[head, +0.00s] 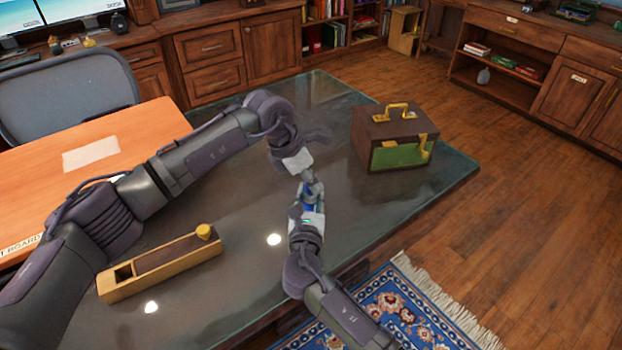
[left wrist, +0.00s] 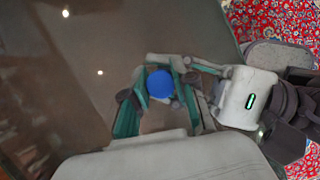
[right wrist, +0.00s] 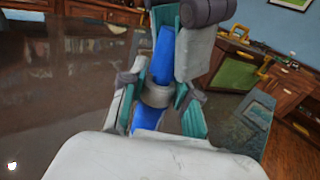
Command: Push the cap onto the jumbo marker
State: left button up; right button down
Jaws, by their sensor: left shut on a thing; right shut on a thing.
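The long blue piece above the band, which looks like the cap (right wrist: 162,55), runs up between the fingers of my left gripper (left wrist: 158,90). In the left wrist view its round blue end (left wrist: 160,83) faces the camera. Both grippers are shut and meet above the table in the head view. The blue pieces are in line, slightly tilted; fingers hide part of the joint, so I cannot tell how deeply they fit.
A glass-topped table (head: 250,285) lies below my grippers. A long wooden box with a yellow knob (head: 160,263) is at the left, and a brown and green case with a brass handle (head: 393,138) at the right. The tabletop between them is clear.

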pick_arm(q)
jog(key=shift+s+a+f, duration=0.1)
jog(key=shift+a+f, duration=0.05)
jog(key=shift+f, duration=0.75)
dwell(0.4)
jog(key=shift+r, duration=0.45)
jog(key=shift+r, duration=0.65)
jog(key=shift+f, duration=1.15)
dwell(1.1)
jog(key=o, duration=0.5)
dwell(0.4)
